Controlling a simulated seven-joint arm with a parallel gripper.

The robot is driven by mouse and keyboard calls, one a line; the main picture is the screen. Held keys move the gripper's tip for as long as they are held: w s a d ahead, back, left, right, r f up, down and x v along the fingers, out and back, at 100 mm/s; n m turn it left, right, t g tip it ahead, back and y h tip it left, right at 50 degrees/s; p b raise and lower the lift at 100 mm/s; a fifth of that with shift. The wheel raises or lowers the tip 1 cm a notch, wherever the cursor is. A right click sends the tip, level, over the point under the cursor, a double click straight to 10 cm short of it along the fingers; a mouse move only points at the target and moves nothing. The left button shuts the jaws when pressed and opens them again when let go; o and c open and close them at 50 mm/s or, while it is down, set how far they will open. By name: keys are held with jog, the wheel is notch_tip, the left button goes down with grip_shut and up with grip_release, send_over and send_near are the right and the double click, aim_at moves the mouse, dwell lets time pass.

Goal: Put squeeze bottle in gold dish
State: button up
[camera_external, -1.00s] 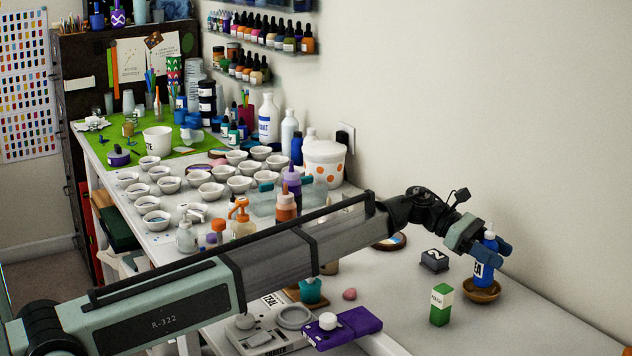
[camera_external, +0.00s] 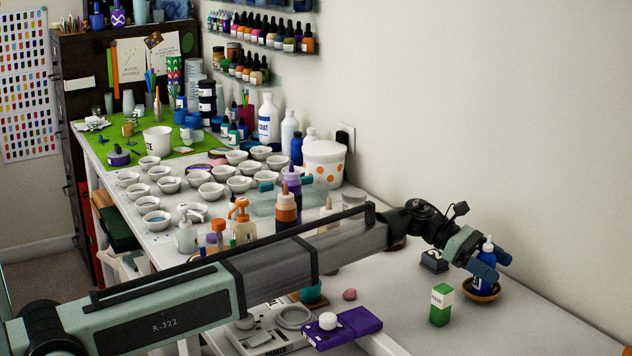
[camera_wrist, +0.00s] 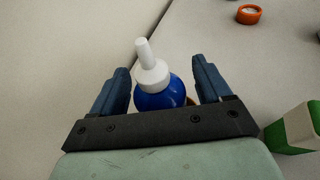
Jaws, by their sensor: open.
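The blue squeeze bottle (camera_external: 486,283) with a white cap and nozzle stands about upright in the gold dish (camera_external: 496,295) at the right of the table. My gripper (camera_external: 490,263) is open, with its blue fingers on either side of the bottle. In the wrist view, the bottle (camera_wrist: 158,95) is between the fingers of my gripper (camera_wrist: 167,82), with gaps on both sides. A small brown bit of the dish (camera_wrist: 190,101) shows beside the bottle; the rest is hidden there.
A green and white box (camera_external: 440,305) stands left of the dish, and a dark block (camera_external: 433,261) lies behind it. A purple item (camera_external: 342,328) and a scale (camera_external: 270,340) are nearer the front. The wall is close behind; the table right of the dish is clear.

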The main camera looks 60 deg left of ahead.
jog(key=shift+r, duration=0.2)
jog(key=v, duration=0.7)
jog(key=shift+a, duration=0.25)
